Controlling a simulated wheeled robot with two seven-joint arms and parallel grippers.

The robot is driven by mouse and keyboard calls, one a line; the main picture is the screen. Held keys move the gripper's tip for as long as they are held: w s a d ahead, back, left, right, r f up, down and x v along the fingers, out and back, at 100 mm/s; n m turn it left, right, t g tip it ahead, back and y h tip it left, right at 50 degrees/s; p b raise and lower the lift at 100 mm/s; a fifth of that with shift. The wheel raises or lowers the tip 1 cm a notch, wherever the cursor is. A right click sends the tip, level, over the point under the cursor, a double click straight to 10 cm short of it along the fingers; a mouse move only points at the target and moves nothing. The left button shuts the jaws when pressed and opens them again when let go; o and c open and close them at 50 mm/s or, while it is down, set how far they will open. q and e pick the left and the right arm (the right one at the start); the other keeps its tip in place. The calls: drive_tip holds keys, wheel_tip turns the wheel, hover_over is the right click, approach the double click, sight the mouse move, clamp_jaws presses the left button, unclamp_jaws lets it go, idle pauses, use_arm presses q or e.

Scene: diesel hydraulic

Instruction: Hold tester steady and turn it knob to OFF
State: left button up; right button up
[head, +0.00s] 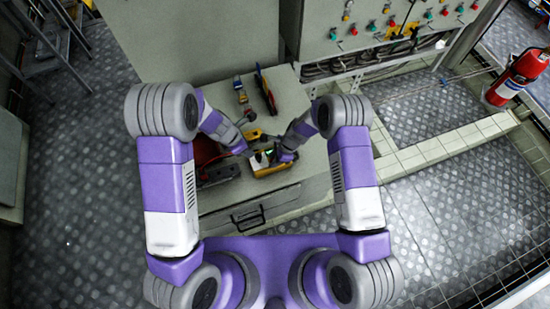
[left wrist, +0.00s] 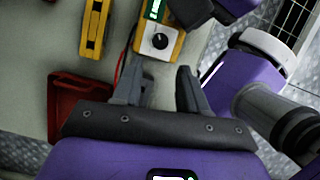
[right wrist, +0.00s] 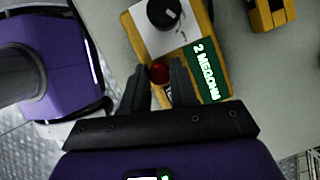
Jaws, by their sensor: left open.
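The yellow tester (head: 272,170) lies on the grey cabinet top between my grippers. In the left wrist view its white panel carries a round black knob (left wrist: 160,41) with a light mark; the setting is too small to read. The right wrist view shows the knob (right wrist: 164,12), a green display and a red button (right wrist: 159,73). My left gripper (left wrist: 160,75) is open and empty, its fingertips short of the knob. My right gripper (right wrist: 158,66) is at the tester's end, its fingers apart on either side of the red button; whether they clamp the body is not clear.
A second yellow device (head: 254,135) lies just behind the tester. A red and black case (head: 217,173) sits to the left. Hand tools (head: 266,92) lie toward the back. A control panel (head: 385,25) with coloured buttons stands behind; a fire extinguisher (head: 516,76) is far right.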

sight(258, 156)
clamp_jaws()
use_arm(q)
drive_tip(key=shift+o, duration=0.3)
drive_tip(key=shift+o, duration=0.8)
drive_tip(key=shift+n+t, duration=0.4)
drive_tip(key=shift+n, duration=0.3)
drive_tip(key=x, duration=0.9)
drive_tip(key=shift+s+d+f, duration=0.2)
drive_tip(key=shift+s+f, duration=0.05)
drive_tip(key=shift+f, duration=0.15)
drive_tip(key=shift+c, duration=0.4)
clamp_jaws()
